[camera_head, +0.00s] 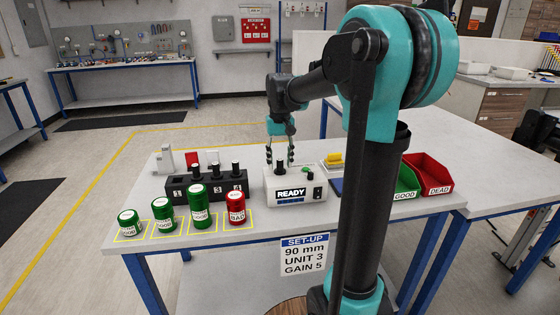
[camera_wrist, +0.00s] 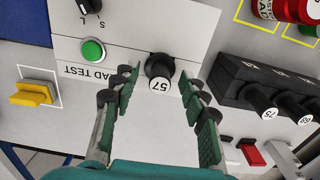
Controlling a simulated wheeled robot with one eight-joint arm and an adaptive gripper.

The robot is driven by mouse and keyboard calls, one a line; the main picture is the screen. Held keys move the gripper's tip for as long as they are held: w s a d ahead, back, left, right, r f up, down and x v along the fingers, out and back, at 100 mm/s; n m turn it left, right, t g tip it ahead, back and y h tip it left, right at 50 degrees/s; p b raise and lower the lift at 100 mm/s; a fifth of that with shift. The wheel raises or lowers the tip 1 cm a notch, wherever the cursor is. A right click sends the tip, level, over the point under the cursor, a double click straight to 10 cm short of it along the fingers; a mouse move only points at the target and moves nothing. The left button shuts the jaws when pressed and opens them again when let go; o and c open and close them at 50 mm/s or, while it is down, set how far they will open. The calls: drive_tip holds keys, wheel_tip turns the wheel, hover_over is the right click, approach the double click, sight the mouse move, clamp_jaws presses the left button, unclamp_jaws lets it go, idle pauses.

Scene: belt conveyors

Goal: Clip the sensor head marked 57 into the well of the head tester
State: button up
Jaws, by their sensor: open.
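The sensor head marked 57 (camera_wrist: 159,72) is a black cylinder with a white label. It stands in the top of the white head tester (camera_wrist: 140,20), and also shows in the head view (camera_head: 280,173). How deep it sits in the well I cannot tell. The tester (camera_head: 284,184) has a display reading READY, a green button (camera_wrist: 93,50) and a black knob (camera_wrist: 88,5). My gripper (camera_head: 278,158) is directly above the tester, pointing down. In the wrist view its open fingers (camera_wrist: 161,80) stand on either side of the head, with gaps between.
A black rack (camera_head: 178,188) with several other heads stands left of the tester. Green cans (camera_head: 199,207) and a red can (camera_head: 236,208) stand in yellow squares in front. A yellow block (camera_head: 333,158) lies right of the tester. A red bin (camera_head: 428,174) and green bin (camera_head: 405,181) stand further right.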

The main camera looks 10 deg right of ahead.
drive_tip(key=shift+r, duration=0.1)
wheel_tip(320, 180, up, 12)
idle(0.5)
